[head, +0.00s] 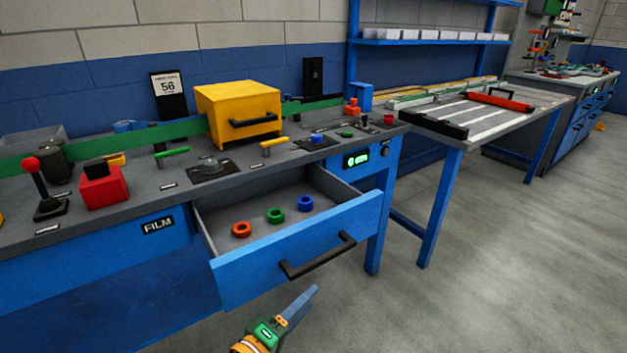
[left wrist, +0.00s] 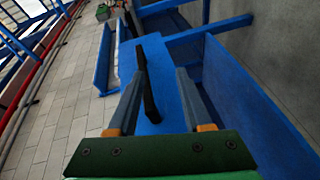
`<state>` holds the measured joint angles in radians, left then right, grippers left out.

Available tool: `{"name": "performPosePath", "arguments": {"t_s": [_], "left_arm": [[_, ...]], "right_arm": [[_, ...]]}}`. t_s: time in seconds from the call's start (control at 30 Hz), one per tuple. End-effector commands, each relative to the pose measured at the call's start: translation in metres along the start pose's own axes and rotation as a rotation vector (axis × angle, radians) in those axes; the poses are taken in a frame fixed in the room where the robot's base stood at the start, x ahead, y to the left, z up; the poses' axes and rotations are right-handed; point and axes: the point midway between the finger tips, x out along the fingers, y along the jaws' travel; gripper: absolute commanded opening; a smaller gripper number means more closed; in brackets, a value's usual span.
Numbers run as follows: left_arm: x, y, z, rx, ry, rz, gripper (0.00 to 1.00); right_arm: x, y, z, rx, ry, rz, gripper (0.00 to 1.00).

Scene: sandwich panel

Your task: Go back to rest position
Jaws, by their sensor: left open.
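My left gripper (head: 309,294) is at the bottom of the head view, in front of and below the open drawer (head: 235,278). In the left wrist view the two fingers of the left gripper (left wrist: 160,76) are spread and nothing is gripped. The drawer's black handle (head: 318,257) appears between the fingers in the left wrist view (left wrist: 147,85). In the head view the gripper shows apart from the handle. The drawer holds an orange ring (head: 241,230), a green ring (head: 275,215) and a blue ring (head: 305,203). My right gripper is not in view.
The workbench carries a red box (head: 101,190), a joystick (head: 45,188) and a yellow box (head: 238,113). A blue-legged table (head: 505,117) stands to the right. The grey floor (head: 500,260) in front is clear. The pulled-out drawer juts into the room.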

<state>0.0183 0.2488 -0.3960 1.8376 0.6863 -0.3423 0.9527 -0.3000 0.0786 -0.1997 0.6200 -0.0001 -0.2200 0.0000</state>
Motion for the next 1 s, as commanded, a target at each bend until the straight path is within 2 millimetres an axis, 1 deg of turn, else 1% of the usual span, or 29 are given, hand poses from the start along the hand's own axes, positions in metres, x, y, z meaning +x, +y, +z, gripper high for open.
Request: {"name": "performPosePath", "arguments": {"t_s": [0.03, 0.07, 0.1, 0.17, 0.2, 0.27, 0.3, 0.37, 0.4, 0.57, 0.6, 0.63, 0.7, 0.87, 0.97, 1.0], "left_arm": [[-0.013, -0.018, 0.015, 0.122, -0.043, -0.094, 0.5], [-0.024, -0.033, 0.023, 0.217, -0.076, -0.165, 0.5], [-0.041, -0.051, 0.031, 0.342, -0.121, -0.262, 0.5], [-0.067, -0.076, 0.037, 0.5, -0.189, -0.399, 0.5], [-0.084, -0.09, 0.04, 0.582, -0.233, -0.478, 0.5], [-0.109, -0.107, 0.041, 0.682, -0.296, -0.585, 0.5], [-0.125, -0.117, 0.04, 0.737, -0.335, -0.65, 0.5], [-0.149, -0.128, 0.04, 0.805, -0.396, -0.739, 0.5], [-0.165, -0.135, 0.039, 0.841, -0.435, -0.795, 0.5], [-0.227, -0.152, 0.037, 0.943, -0.599, -0.996, 0.5], [-0.243, -0.154, 0.037, 0.959, -0.64, -1.042, 0.5], [-0.247, -0.16, 0.037, 0.963, -0.662, -1.06, 0.5], [-0.239, -0.181, 0.04, 0.956, -0.673, -1.06, 0.5], [-0.231, -0.227, 0.049, 0.943, -0.7, -1.068, 0.5], [-0.23, -0.259, 0.057, 0.934, -0.72, -1.074, 0.5], [-0.231, -0.272, 0.061, 0.931, -0.727, -1.076, 0.5]], "right_arm": [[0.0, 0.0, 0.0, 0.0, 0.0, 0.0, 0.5], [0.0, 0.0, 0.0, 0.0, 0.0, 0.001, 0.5], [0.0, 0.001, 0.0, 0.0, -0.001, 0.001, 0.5], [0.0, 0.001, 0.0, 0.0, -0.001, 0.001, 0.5], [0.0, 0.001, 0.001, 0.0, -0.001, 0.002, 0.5], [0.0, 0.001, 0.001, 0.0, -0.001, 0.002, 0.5], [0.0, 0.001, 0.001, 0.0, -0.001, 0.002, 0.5], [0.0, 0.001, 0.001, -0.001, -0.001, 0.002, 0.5], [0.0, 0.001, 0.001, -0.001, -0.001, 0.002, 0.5], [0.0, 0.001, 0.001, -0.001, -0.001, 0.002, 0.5], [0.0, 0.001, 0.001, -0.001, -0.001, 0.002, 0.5], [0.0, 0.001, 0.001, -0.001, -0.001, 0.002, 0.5], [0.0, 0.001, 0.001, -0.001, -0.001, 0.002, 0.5], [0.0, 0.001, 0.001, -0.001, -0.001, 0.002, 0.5], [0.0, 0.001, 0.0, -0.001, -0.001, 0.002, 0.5], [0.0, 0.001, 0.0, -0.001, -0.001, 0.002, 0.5]]}}
